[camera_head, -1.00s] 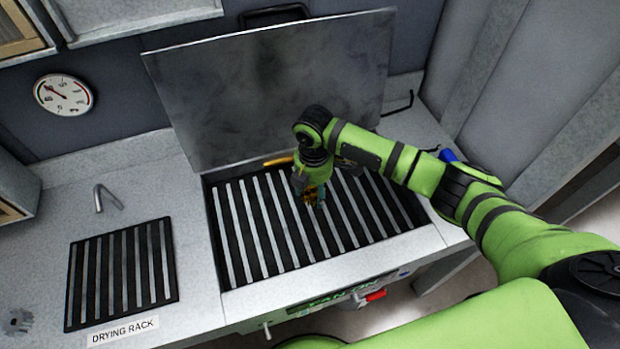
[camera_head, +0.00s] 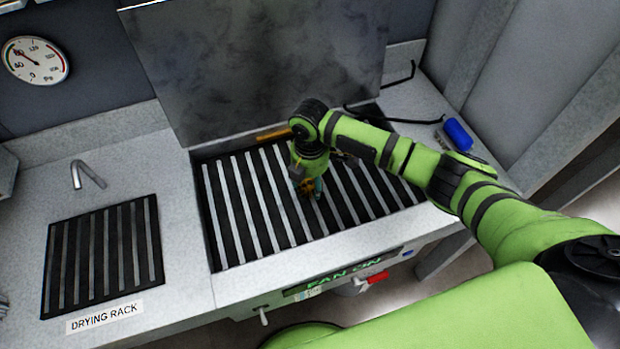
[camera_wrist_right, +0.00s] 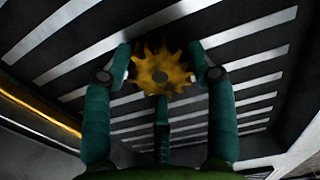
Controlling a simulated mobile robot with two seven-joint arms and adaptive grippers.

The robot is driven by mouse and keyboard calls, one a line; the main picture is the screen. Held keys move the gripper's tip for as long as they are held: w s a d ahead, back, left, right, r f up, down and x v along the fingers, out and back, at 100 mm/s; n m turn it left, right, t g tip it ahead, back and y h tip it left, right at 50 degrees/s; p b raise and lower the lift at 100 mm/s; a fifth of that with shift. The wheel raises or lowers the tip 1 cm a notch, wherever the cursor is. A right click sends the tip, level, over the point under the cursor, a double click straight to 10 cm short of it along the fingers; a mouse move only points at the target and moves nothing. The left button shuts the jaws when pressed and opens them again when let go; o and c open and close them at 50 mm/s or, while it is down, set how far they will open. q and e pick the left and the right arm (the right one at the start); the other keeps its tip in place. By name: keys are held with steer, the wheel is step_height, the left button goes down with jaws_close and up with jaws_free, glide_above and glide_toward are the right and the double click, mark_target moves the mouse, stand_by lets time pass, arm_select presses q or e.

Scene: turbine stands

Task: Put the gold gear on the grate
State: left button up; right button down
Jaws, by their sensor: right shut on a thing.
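The gold gear (camera_wrist_right: 163,75) sits between the fingers of my right gripper (camera_wrist_right: 165,72) in the right wrist view, with the slatted grate (camera_wrist_right: 235,70) just behind it. In the head view my right gripper (camera_head: 312,187) points down over the middle of the large grate (camera_head: 243,205). Only a bit of gold shows there. The fingers are shut on the gear. I cannot tell whether the gear touches the slats. My left gripper is not in view.
A raised metal lid (camera_head: 260,70) stands behind the grate. A drying rack (camera_head: 103,255) with a label lies on the left counter beside a small tap (camera_head: 87,175). A blue cylinder (camera_head: 457,134) is on the right counter. A gold-brown bar (camera_head: 274,134) lies along the grate's back edge.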

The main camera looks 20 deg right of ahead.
mark_target(310, 183)
steer(key=shift+r, duration=0.1)
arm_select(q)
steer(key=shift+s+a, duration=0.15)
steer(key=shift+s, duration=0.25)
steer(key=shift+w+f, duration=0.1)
arm_select(e)
steer(key=shift+f, duration=0.35)
steer(key=shift+c, duration=2.3)
jaws_free()
steer(key=o, duration=0.3)
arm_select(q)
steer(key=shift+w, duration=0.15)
arm_select(e)
step_height(310, 183, up, 7)
steer(key=p, duration=0.7)
steer(key=shift+p, duration=0.3)
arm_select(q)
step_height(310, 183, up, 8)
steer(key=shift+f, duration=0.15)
